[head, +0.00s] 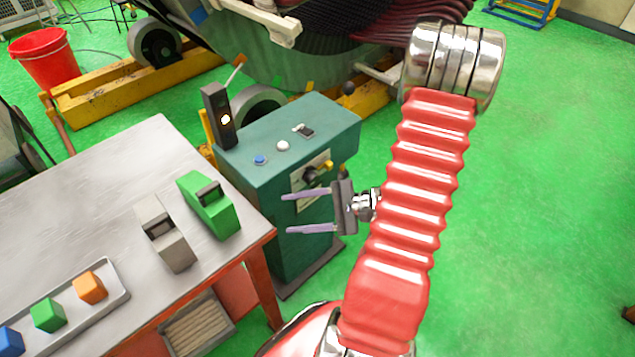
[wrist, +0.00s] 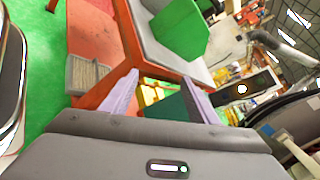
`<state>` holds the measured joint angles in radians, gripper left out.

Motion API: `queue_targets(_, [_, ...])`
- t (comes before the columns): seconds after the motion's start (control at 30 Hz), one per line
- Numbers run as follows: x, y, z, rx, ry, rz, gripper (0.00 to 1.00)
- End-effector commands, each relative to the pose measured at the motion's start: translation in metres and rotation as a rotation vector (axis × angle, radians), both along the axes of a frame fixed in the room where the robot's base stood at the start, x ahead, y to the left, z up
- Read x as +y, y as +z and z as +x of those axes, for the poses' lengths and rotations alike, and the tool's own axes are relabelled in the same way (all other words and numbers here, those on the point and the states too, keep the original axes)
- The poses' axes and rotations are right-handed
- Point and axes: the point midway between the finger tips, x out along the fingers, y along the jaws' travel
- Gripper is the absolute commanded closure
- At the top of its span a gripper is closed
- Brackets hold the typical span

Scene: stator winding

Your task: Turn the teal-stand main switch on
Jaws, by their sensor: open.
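The teal stand (head: 240,176) stands just right of the table in the head view. Its front plate (head: 297,200) carries a dark rotary switch with a yellow part (head: 318,171), partly close behind my gripper in the picture. Its top has a blue button (head: 260,160), a white button (head: 282,146) and a small dark switch (head: 303,131). My gripper (head: 287,213) is open and empty, with its two lilac fingers pointing left in front of the stand's front face. In the wrist view my gripper (wrist: 160,88) has a piece of the teal stand (wrist: 172,108) between its fingers; no switch is clear there.
The table (head: 95,195) on the left holds a green block-like device (head: 212,210), a grey one (head: 165,235) and a tray (head: 120,290) of coloured cubes. A dark box with a lit lamp (head: 218,115) rises at the stand's back left. Green floor at right is free.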

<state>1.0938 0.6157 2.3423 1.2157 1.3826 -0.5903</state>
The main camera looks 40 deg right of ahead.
Motion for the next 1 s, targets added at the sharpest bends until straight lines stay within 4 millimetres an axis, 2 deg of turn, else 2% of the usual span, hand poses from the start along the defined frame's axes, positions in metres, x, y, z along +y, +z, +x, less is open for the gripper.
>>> queue_targets(0.27, [-0.066,-0.036,-0.006,-0.079,-0.32,0.135,0.45])
queue_targets(0.5, [-0.127,-0.071,-0.024,-0.158,-0.612,0.187,0.45])
queue_targets(0.6, [-0.144,-0.083,-0.033,-0.178,-0.703,0.193,0.45])
queue_targets(0.77, [-0.158,-0.092,-0.04,-0.195,-0.771,0.191,0.45])
queue_targets(1.0, [-0.158,-0.092,-0.041,-0.196,-0.775,0.189,0.45])
